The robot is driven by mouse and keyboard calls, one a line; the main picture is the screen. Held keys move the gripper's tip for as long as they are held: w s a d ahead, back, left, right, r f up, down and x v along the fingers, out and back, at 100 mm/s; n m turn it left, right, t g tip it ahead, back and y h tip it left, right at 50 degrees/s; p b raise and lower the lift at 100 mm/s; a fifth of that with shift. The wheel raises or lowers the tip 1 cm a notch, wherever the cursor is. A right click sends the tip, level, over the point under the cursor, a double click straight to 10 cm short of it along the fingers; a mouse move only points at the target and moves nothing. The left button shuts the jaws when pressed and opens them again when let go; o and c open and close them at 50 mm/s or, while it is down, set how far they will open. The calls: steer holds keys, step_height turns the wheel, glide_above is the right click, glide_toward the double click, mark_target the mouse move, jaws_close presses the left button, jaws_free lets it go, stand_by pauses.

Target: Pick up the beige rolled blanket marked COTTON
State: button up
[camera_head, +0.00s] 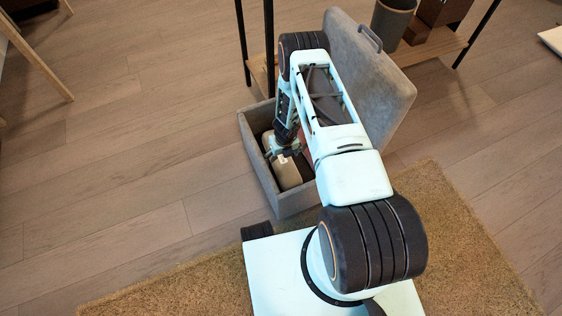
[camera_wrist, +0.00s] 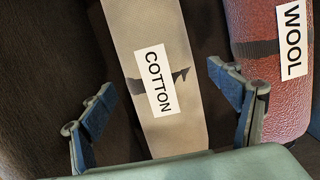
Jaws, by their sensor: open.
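The beige rolled blanket (camera_wrist: 145,40) lies in the grey box, with a white label reading COTTON facing up. In the head view the blanket (camera_head: 288,176) shows partly below my gripper. My gripper (camera_head: 284,153) is over the box. In the wrist view my gripper (camera_wrist: 168,105) is open, with one finger on each side of the blanket; I cannot tell how far down the fingers reach beside it. A red rolled blanket marked WOOL (camera_wrist: 262,70) lies to the right, close to the right finger.
The grey box (camera_head: 292,204) stands open on the wood floor, its lid (camera_head: 385,80) raised at the right. A dark-legged shelf (camera_head: 435,47) holding a grey bin (camera_head: 391,22) stands behind. A shag rug (camera_head: 455,235) lies in front; floor at left is clear.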

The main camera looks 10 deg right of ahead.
steer(key=f, duration=0.2)
steer(key=shift+w+f+b, duration=0.2)
steer(key=shift+f+b, duration=0.1)
steer(key=shift+f, duration=0.1)
steer(key=shift+c, duration=0.7)
steer(key=c, duration=1.5)
steer(key=shift+r, duration=0.1)
steer(key=shift+c, duration=0.8)
